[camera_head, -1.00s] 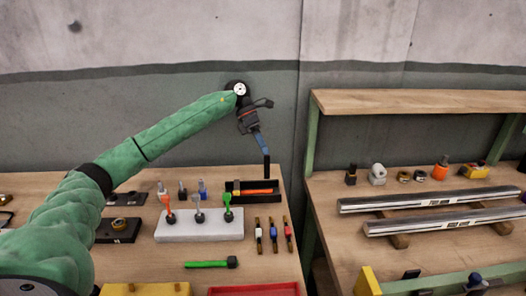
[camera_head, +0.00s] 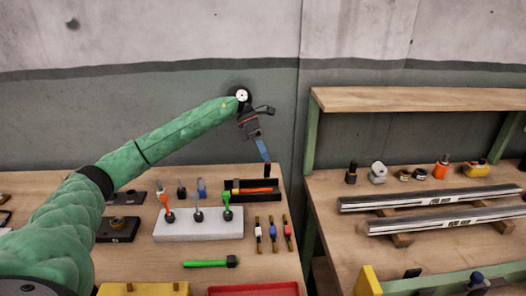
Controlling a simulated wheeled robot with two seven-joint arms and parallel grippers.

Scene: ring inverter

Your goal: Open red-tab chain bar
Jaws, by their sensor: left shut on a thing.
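The chain bar with the red tab (camera_head: 288,230) is the rightmost of three narrow upright-looking bars lying side by side near the right edge of the left bench. My left gripper (camera_head: 255,137) is above the back right of that bench, shut on a blue-handled tool (camera_head: 264,153). My right gripper is not in view.
An orange-handled tool (camera_head: 252,190) lies in the black tray. A white block (camera_head: 198,226) with several coloured tools stands to its left. A green-handled tool (camera_head: 206,264) lies in front, near a red tray (camera_head: 254,291). A second bench (camera_head: 420,195) stands right, across a gap.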

